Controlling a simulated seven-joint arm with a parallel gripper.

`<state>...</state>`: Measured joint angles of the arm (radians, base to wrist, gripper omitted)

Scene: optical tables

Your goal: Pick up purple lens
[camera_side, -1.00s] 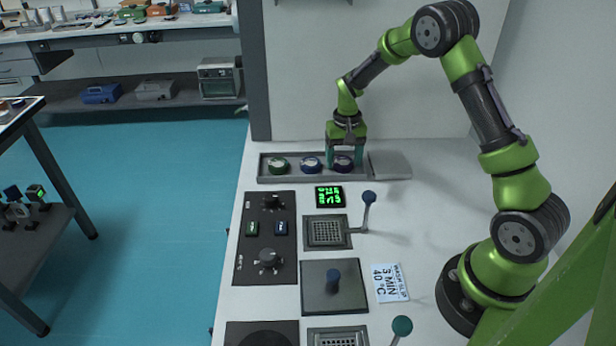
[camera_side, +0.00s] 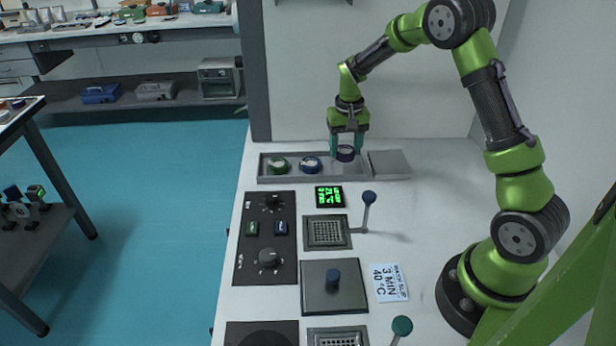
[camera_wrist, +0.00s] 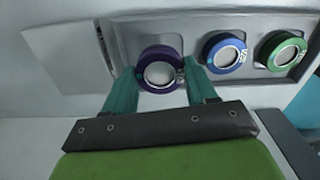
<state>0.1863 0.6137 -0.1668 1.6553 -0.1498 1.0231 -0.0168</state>
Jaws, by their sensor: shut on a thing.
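The purple lens (camera_side: 345,153) is a dark purple ring with a pale centre. My gripper (camera_side: 346,150) has its teal fingers shut on it and holds it above the right part of the grey tray (camera_side: 264,178). In the wrist view the purple lens (camera_wrist: 160,70) sits between the two teal fingers (camera_wrist: 158,88), with the tray (camera_wrist: 122,30) behind it. The lens's far side is partly hidden by the fingers in the side view.
A green lens (camera_side: 278,165) and a blue lens (camera_side: 310,164) stay in the tray. A flat grey plate (camera_side: 390,163) lies at the tray's right end. In front are a green-lit display (camera_side: 329,196), a blue-knobbed lever (camera_side: 368,198) and a black control panel (camera_side: 265,238).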

